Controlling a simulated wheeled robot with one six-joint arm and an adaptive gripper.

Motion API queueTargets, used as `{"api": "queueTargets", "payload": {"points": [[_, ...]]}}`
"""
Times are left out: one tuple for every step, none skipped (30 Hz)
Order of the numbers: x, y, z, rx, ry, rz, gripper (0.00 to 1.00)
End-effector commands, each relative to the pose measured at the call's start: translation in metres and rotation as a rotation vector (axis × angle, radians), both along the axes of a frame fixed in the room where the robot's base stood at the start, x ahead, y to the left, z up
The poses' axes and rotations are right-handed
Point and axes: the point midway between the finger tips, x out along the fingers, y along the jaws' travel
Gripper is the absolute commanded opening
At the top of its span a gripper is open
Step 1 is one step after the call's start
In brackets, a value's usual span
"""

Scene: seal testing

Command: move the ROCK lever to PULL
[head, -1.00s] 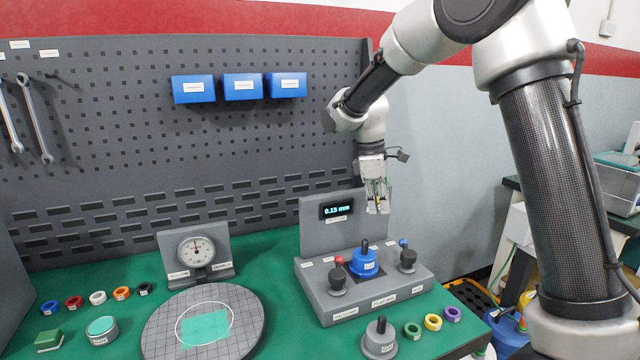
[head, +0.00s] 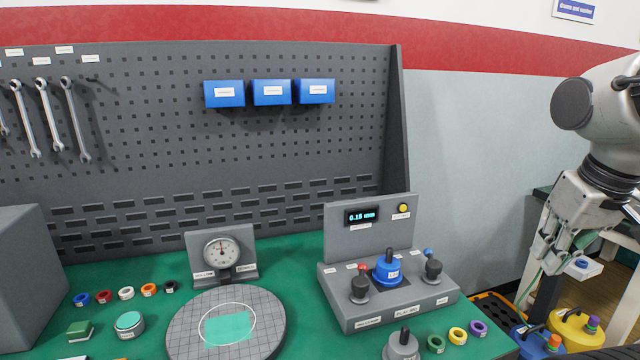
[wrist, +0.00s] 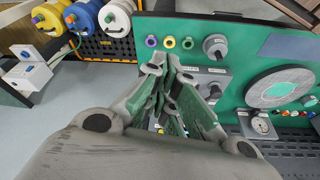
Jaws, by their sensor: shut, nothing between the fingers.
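The grey control console (head: 365,320) stands on the green bench. It carries a red-tipped lever (head: 360,285) at left, a blue part with a black stem (head: 387,268) in the middle, and a blue-tipped lever (head: 432,267) at right. The small labels are too blurred to tell which lever is ROCK or where PULL is. My gripper (head: 545,258) is off to the right of the console, beyond the bench edge, shut and empty. In the wrist view the fingers of my gripper (wrist: 168,100) partly cover the console (wrist: 213,82).
A round gridded plate (head: 270,325) and a dial gauge (head: 221,252) stand left of the console. A grey knobbed part (head: 401,345) and coloured rings (head: 457,335) lie in front. The console's display (head: 362,215) reads about 0.16 mm. Yellow (head: 575,330) and blue containers stand at lower right.

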Motion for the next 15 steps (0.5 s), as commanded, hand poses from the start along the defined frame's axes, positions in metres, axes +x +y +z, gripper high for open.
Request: {"api": "queueTargets", "payload": {"points": [[-0.003,-0.003,0.006,0.001,-0.031,-0.014,0.0],[-0.004,-0.004,0.009,0.001,-0.044,-0.02,0.0],[-0.005,-0.006,0.012,0.002,-0.059,-0.028,0.0],[-0.006,-0.007,0.014,0.001,-0.066,-0.032,0.0],[-0.007,-0.008,0.015,0.002,-0.072,-0.036,0.0],[-0.007,-0.009,0.015,0.001,-0.075,-0.042,0.0],[-0.007,-0.009,0.015,0.001,-0.073,-0.045,0.0],[-0.007,-0.009,0.015,0.001,-0.072,-0.044,0.0],[-0.007,-0.008,0.015,0.001,-0.072,-0.038,0.0],[-0.006,-0.006,0.014,0.001,-0.065,-0.03,0.0],[-0.004,-0.005,0.011,0.0,-0.052,-0.022,0.0],[-0.002,-0.003,0.007,0.0,-0.03,-0.011,0.0],[0.0,-0.001,0.002,-0.001,-0.008,0.0,0.0],[0.003,0.002,-0.003,-0.002,0.017,0.011,0.0],[0.009,0.006,-0.007,-0.003,0.048,0.028,0.0]]}}
